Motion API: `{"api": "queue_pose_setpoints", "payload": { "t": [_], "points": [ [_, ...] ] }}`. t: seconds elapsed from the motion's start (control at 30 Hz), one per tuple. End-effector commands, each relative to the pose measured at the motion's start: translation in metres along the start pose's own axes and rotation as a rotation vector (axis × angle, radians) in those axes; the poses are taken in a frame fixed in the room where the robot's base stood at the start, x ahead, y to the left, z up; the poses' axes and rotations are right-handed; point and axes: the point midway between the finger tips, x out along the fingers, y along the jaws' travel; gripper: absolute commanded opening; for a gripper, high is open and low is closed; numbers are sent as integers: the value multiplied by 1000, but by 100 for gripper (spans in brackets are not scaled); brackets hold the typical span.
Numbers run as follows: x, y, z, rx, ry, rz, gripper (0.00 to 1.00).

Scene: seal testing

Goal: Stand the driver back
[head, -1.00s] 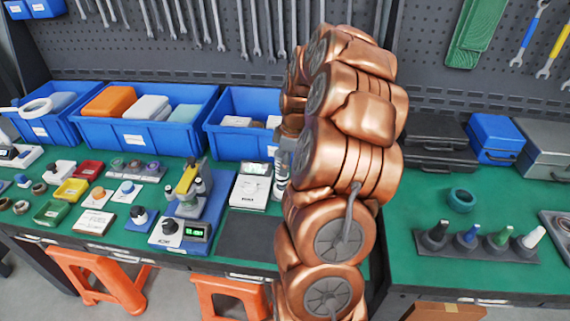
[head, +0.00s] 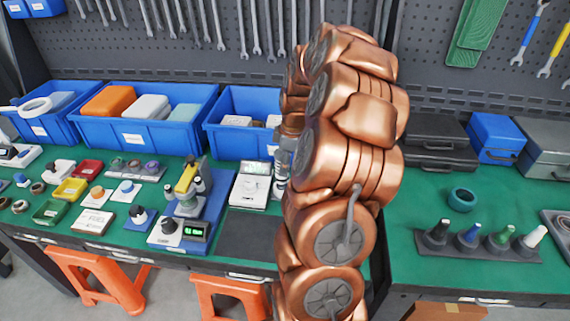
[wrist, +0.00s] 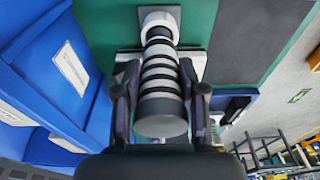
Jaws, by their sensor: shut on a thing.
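The driver (wrist: 160,98), a grey cylinder with white bands, sits between the fingers of my gripper (wrist: 160,78) in the wrist view. The gripper is shut on it. Its blunt grey end faces the camera, and its far end meets or overlaps a pale round-cornered piece (wrist: 160,15) by the green bench top. I cannot tell whether they touch. In the head view a sliver of the banded driver (head: 281,166) shows left of my copper arm, beside the white scale (head: 250,186). My arm hides most of the gripper there.
Blue bins (head: 146,133) stand along the back. A blue test device (head: 186,215) and small parts trays fill the left bench. A black rack (head: 478,246) with several coloured-topped pieces and a teal ring (head: 462,198) are on the right bench. A dark mat (head: 248,236) lies bare.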

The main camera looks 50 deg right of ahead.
Motion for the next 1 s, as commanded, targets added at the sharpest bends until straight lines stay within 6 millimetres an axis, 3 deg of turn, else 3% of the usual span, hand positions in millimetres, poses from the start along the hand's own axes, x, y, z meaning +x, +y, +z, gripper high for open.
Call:
{"api": "queue_pose_setpoints", "payload": {
  "t": [0.47, 0.5, 0.77, 1.0],
  "points": [
    [1, 0, 0, 0, 0, 0, 0],
    [1, 0, 0, 0, 0, 0, 42],
    [1, 0, 0, 0, 0, 0, 69],
    [1, 0, 0, 0, 0, 0, 70]
  ]
}}
